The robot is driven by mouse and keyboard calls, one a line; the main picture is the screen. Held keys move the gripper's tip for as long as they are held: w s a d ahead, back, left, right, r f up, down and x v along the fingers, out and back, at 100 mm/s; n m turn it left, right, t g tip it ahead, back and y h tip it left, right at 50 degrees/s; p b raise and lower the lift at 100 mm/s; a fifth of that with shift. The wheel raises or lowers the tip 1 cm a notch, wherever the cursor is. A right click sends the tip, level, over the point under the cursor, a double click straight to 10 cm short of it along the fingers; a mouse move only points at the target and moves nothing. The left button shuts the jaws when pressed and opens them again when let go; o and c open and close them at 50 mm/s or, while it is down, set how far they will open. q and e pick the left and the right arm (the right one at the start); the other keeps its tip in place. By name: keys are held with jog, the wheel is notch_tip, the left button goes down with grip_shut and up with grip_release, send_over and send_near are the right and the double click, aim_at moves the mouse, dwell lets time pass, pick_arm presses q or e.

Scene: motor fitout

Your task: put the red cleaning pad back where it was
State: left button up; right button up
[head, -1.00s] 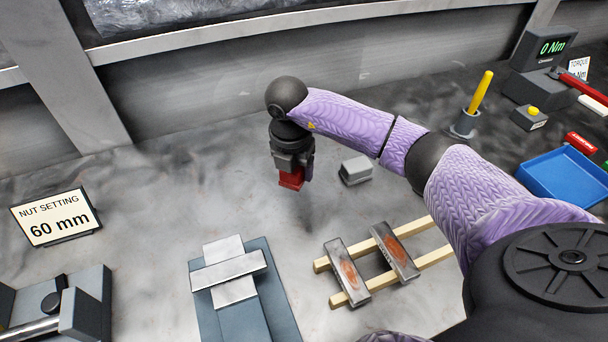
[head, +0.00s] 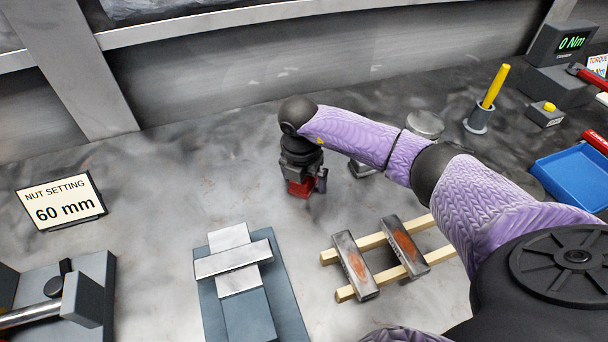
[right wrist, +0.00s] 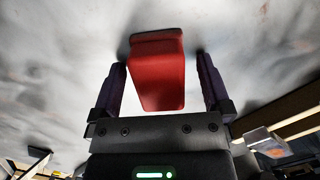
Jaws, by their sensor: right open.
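The red cleaning pad (right wrist: 157,75) stands on the bench between the two fingers of my right gripper (right wrist: 160,85). The right wrist view shows gaps on both sides of the pad, so the open fingers are apart from it. In the head view the pad (head: 299,188) shows just under my right gripper (head: 305,185), partly hidden by it. My left gripper is not in view.
A small grey block (head: 362,170) stands just right of the gripper, partly behind my arm. Two rust-stained plates (head: 354,265) lie on wooden strips (head: 378,240). A blue-grey mat (head: 285,290) holds crossed metal bars (head: 233,260). A blue tray (head: 572,180) is at right. Bench left of the gripper is clear.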

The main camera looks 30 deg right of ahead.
notch_tip(320, 180, up, 12)
jog(key=a+p, duration=0.1)
jog(key=p, duration=0.2)
jog(key=shift+s+r, duration=0.15)
jog(key=shift+s, duration=0.25)
jog(key=shift+a, duration=0.1)
dwell(0.7)
jog(key=shift+s, duration=0.1)
